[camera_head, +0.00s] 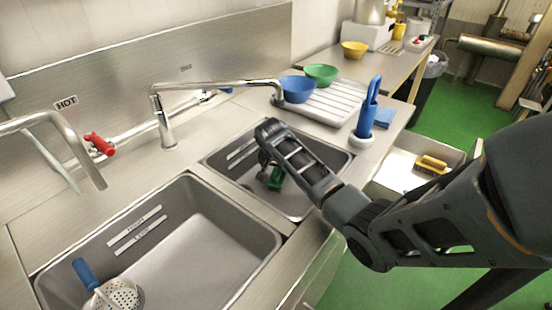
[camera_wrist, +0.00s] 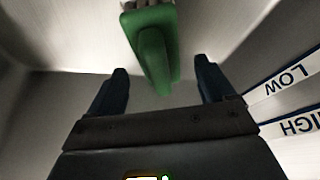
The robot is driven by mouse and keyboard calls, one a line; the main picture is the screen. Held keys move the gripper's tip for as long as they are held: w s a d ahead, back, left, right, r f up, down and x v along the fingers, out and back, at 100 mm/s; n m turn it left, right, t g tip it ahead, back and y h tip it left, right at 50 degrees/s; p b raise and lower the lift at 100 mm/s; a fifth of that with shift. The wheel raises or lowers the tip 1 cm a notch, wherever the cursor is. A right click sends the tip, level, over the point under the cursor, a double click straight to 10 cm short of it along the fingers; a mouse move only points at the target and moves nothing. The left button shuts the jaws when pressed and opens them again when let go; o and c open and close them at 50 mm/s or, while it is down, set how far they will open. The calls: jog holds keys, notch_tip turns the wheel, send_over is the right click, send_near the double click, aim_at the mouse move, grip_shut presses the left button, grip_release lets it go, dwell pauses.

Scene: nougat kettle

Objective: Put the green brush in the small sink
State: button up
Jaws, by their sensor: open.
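The green brush (camera_head: 275,178) is inside the small sink (camera_head: 317,208), partly hidden by my arm in the head view. In the wrist view the green brush (camera_wrist: 150,45) shows its handle pointing toward my gripper, with pale bristles at the top edge. My gripper (camera_head: 267,165) is low in the small sink at the brush. In the wrist view my gripper (camera_wrist: 161,77) is open, with one finger to each side of the brush handle and gaps between. Whether the brush touches the sink floor is hard to tell.
A larger sink (camera_head: 205,240) with a blue-handled strainer (camera_head: 110,293) lies at left. A faucet (camera_head: 215,85) reaches over the back. A drainboard (camera_head: 335,103) with blue (camera_head: 297,88) and green bowls (camera_head: 320,74) and a blue-handled brush in a holder (camera_head: 368,110) stand beyond the small sink.

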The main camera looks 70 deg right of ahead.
jog(key=v, duration=0.9)
